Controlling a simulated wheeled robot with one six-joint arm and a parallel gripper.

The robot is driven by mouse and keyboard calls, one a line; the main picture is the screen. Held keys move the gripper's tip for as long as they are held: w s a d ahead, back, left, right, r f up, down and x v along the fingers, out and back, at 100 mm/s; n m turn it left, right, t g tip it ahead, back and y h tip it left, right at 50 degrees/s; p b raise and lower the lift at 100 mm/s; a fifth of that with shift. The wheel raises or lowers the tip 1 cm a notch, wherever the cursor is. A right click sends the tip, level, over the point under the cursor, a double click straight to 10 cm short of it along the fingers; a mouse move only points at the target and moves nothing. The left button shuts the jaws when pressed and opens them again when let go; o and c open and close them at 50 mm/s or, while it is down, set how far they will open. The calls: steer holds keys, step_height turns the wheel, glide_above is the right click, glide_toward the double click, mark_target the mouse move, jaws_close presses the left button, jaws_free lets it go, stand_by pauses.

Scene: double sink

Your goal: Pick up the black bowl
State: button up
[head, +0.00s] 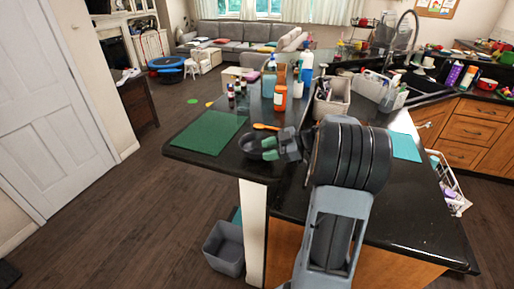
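The black bowl (249,143) is on the dark raised counter, just right of a green mat. It is small and dark against the dark top, so its outline is hard to make out. My gripper (268,149) reaches in from the right and its fingertips are right at the bowl's right side, partly covering it. Greenish finger pads show. I cannot tell whether the fingers touch the bowl or how far apart they are.
The green mat (209,132) lies to the left. An orange spoon (266,127) lies behind the bowl. An orange bottle (280,97) and other bottles stand farther back. A light basket (332,98) is at the right. A grey bin (224,250) stands on the floor below.

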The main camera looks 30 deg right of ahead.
mark_target(251, 154)
steer(key=shift+p+x, duration=0.5)
steer(key=shift+x, duration=1.2)
steer(key=shift+s+r, duration=0.1)
steer(key=shift+c, duration=0.2)
jaws_close()
